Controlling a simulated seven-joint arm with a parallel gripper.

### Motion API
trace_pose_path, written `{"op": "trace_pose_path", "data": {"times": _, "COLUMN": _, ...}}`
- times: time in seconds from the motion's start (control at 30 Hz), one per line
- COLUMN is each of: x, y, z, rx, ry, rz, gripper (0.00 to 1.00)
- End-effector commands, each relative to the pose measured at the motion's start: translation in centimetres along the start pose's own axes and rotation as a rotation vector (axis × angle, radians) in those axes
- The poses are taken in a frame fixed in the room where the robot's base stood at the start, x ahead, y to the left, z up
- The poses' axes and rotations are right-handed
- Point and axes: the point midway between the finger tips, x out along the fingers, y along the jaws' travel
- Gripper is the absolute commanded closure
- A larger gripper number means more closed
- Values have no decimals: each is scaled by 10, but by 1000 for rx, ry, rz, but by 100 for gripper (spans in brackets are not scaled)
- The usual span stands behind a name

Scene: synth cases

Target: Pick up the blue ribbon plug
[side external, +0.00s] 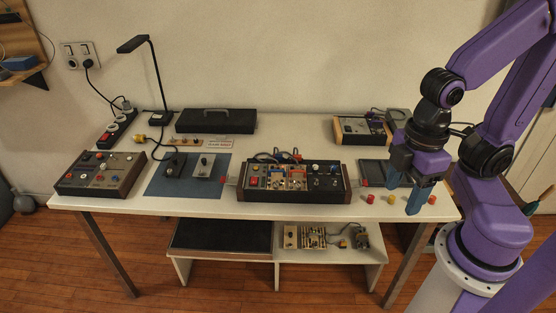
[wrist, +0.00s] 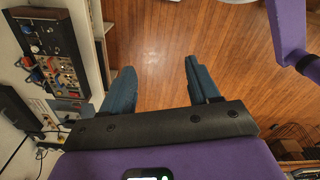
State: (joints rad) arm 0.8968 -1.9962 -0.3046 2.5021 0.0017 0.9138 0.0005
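A console (side external: 348,182) with dark wooden ends stands at the table's front middle. Its face carries red and blue parts, wires and knobs. Small blue parts show there, and more show on it at the left of the wrist view (wrist: 58,72). They are too small for me to tell which is the blue ribbon plug. My gripper (side external: 402,206) is over the table's front right corner, right of the console and apart from it. In the wrist view my gripper (wrist: 160,66) is open, with only wooden floor between its blue fingers.
Red and yellow knobs (side external: 391,199) stand near my fingers at the table's front edge. A dark tray (side external: 371,172) lies behind them. A blue mat (side external: 156,185), a knobbed box (side external: 100,173), a lamp (side external: 155,75) and a black case (side external: 215,122) occupy the left and back.

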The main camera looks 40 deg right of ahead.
Motion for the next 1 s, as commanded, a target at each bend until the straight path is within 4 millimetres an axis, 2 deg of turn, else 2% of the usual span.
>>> {"op": "trace_pose_path", "data": {"times": 0.3, "x": 0, "y": 1, "z": -1, "rx": 7, "ry": 0, "rz": 1, "gripper": 36}}
{"op": "trace_pose_path", "data": {"times": 0.47, "x": 0, "y": 17, "z": -20, "rx": 100, "ry": 6, "rz": 23, "gripper": 36}}
{"op": "trace_pose_path", "data": {"times": 0.67, "x": 2, "y": 67, "z": -69, "rx": 362, "ry": 29, "rz": 83, "gripper": 36}}
{"op": "trace_pose_path", "data": {"times": 0.8, "x": 7, "y": 108, "z": -99, "rx": 556, "ry": 49, "rz": 125, "gripper": 36}}
{"op": "trace_pose_path", "data": {"times": 1.0, "x": 17, "y": 173, "z": -133, "rx": 825, "ry": 81, "rz": 184, "gripper": 36}}
